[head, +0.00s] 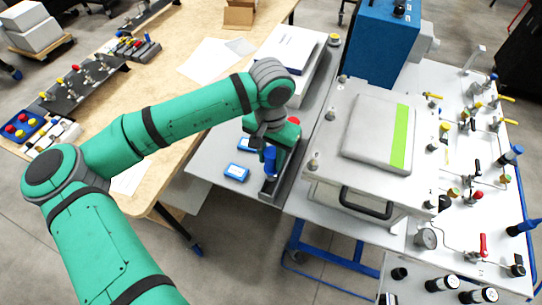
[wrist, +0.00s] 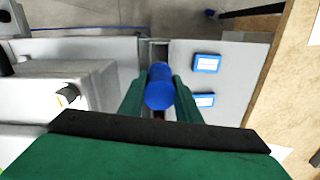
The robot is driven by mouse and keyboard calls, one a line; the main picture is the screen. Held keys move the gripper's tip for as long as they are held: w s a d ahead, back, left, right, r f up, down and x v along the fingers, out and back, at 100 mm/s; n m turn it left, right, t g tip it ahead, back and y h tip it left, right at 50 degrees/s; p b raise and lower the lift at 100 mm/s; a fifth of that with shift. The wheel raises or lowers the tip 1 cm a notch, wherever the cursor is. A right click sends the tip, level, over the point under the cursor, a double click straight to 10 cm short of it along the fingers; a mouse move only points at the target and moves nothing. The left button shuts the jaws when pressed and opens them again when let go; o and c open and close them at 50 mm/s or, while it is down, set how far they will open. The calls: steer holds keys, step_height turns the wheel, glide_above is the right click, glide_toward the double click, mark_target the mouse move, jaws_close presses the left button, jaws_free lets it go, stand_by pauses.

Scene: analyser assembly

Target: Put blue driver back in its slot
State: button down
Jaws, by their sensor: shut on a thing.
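The blue driver (head: 269,158) is held upright, or nearly so, by my gripper (head: 273,162) over the front end of a grey rail (head: 318,95) on the side table. In the wrist view the driver's round blue handle (wrist: 160,92) sits between the two green fingers of my gripper (wrist: 158,97), which are closed on its sides. The driver's lower end is hidden, so I cannot tell whether it touches the rail. Its slot is not clearly visible. A small red top (head: 293,121) shows just behind the gripper.
Two small blue boxes (head: 236,172) (head: 243,144) lie left of the rail. A white case with a grey lid (head: 378,135) and a black handle stands close on the right. White boxes (head: 288,50) are behind. The wooden table (head: 150,85) is at left.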

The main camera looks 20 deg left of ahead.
mark_target(271, 173)
steer(key=shift+a+f, duration=0.1)
steer(key=shift+f, duration=2.25)
stand_by(0.3)
steer(key=shift+s+f, duration=0.1)
steer(key=shift+f, duration=0.2)
steer(key=shift+f, duration=1.15)
steer(key=c, duration=1.4)
jaws_free()
steer(key=o, duration=0.6)
